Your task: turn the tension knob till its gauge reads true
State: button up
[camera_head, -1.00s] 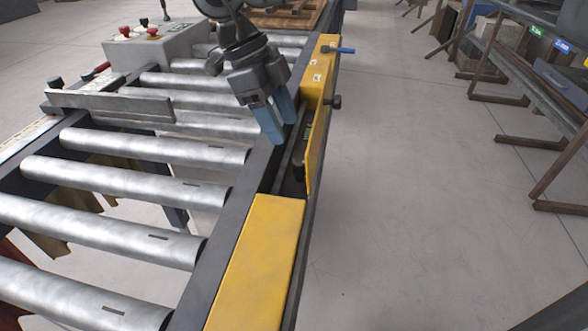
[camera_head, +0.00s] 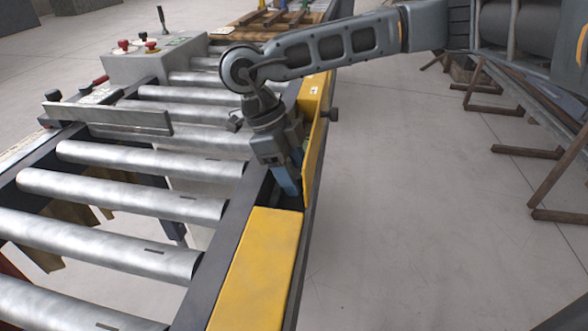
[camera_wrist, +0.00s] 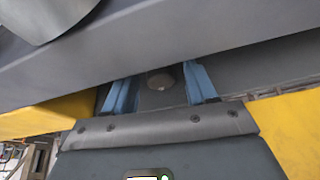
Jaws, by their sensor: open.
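My gripper (camera_head: 288,188) points down into the open gap in the yellow side rail of the roller conveyor. In the wrist view its two blue fingers (camera_wrist: 160,86) are apart. A small rounded grey-brown knob end (camera_wrist: 161,82) shows between them against a dark surface. I cannot tell whether the fingers touch it or whether it is the tension knob. The gauge and its reading cannot be made out in either view. The gripper and arm hide most of the gap in the head view.
The yellow cover (camera_head: 255,268) lies in front of the gap, and an upright yellow plate (camera_head: 314,140) with a dark side knob (camera_head: 334,114) borders it. Steel rollers (camera_head: 120,201) lie left. A control box (camera_head: 155,58) stands farther back.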

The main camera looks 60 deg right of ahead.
jog(key=c, duration=1)
jog(key=shift+c, duration=0.2)
jog(key=n+h+b, duration=0.1)
jog(key=n+b, duration=0.2)
jog(key=b, duration=0.1)
jog(key=shift+f+t, duration=0.2)
jog(key=shift+t, duration=0.1)
jog(key=n+h+b, duration=0.1)
jog(key=n+b, duration=0.2)
jog(key=shift+a+t+b, duration=0.1)
jog(key=shift+t+b, duration=0.2)
jog(key=shift+s+r+n+h+b, duration=0.1)
jog(key=shift+r+n+h+b, duration=0.15)
jog(key=shift+n+b, duration=0.45)
jog(key=shift+t, duration=0.3)
